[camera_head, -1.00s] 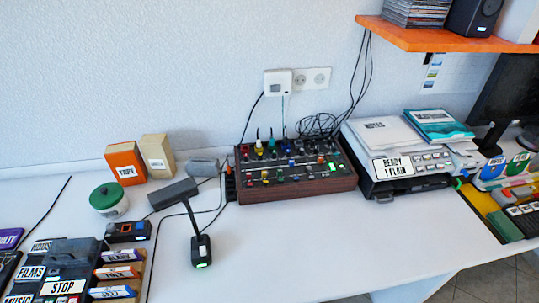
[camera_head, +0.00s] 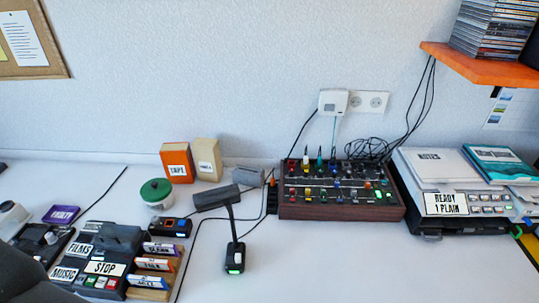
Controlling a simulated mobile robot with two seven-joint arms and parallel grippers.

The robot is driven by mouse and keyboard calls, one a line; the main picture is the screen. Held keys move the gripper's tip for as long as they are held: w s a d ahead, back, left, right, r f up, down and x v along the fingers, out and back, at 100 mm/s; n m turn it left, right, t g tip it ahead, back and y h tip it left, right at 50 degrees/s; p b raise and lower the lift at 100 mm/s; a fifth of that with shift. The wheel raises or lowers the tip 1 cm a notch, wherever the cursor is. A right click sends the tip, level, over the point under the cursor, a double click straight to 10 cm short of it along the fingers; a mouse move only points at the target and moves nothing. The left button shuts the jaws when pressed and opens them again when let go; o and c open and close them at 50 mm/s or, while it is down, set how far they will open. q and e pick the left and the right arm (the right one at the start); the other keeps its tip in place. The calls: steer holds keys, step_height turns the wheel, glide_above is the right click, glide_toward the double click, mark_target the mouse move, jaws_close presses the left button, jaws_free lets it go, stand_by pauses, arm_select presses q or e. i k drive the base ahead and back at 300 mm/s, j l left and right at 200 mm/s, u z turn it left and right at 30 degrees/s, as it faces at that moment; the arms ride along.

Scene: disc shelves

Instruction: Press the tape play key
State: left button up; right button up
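A black deck (camera_head: 82,268) with white labels stands at the lower left; one label reads STOP (camera_head: 106,268), others FILMS and MUSIC. A row of small keys (camera_head: 100,282), some red and green, runs along its front edge. I cannot read which of them is the play key. An orange box marked TAPE (camera_head: 176,163) stands behind, against the wall. A dark, smooth shape covers the bottom left corner and hides part of the desk beside the deck; it may be my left arm. Neither gripper shows.
Labelled cassettes (camera_head: 158,264) stand right of the deck. The front middle of the desk is clear.

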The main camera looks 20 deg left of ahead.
mark_target(92, 281)
steer(key=u, duration=2)
